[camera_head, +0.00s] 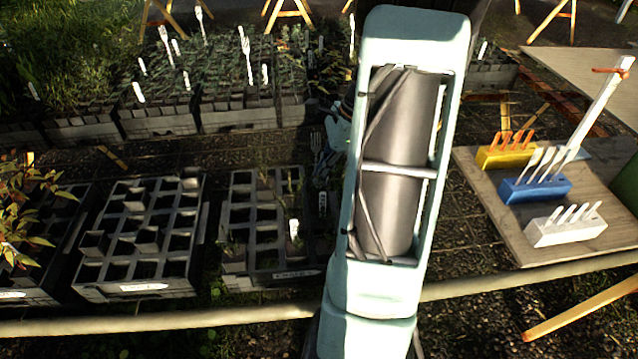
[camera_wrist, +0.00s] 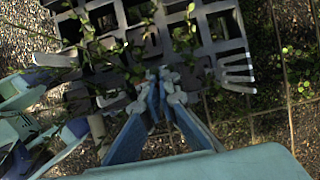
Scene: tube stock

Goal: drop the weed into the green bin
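My gripper (camera_wrist: 161,80) shows in the wrist view with its blue fingers converging and the tips together over a dark cell tray (camera_wrist: 225,48). I see nothing clearly between the tips. Thin green sprigs (camera_wrist: 184,38) stand in the tray's cells beyond and beside the fingertips; I cannot tell which is the weed. A green rounded thing (camera_head: 627,186), perhaps the green bin, is cut off at the right edge.
A wooden board (camera_head: 500,215) at right bears a yellow block (camera_head: 505,153), a blue block (camera_head: 535,188) and a white block (camera_head: 566,228) with upright tags. Planted trays (camera_head: 255,118) fill the back left. A pale rail (camera_head: 160,322) crosses the front.

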